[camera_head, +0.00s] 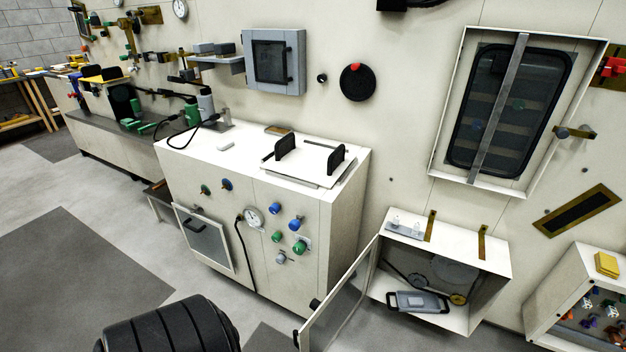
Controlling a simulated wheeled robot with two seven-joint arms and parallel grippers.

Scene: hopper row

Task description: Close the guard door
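The guard door (340,300) is a pale framed panel with a see-through pane. It stands open, swung out from the left edge of a low white box (490,262) at the lower middle right. Inside the open box are a large grey disc (455,274), a small brass-coloured wheel (458,298) and a grey part with a black handle (418,301). Neither of my grippers shows in the head view.
A white cabinet (290,205) with coloured knobs and a gauge stands left of the door. An open-fronted case (575,290) of small coloured parts is at the lower right. A framed window (510,110) hangs above. Grey floor (70,270) is clear at left.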

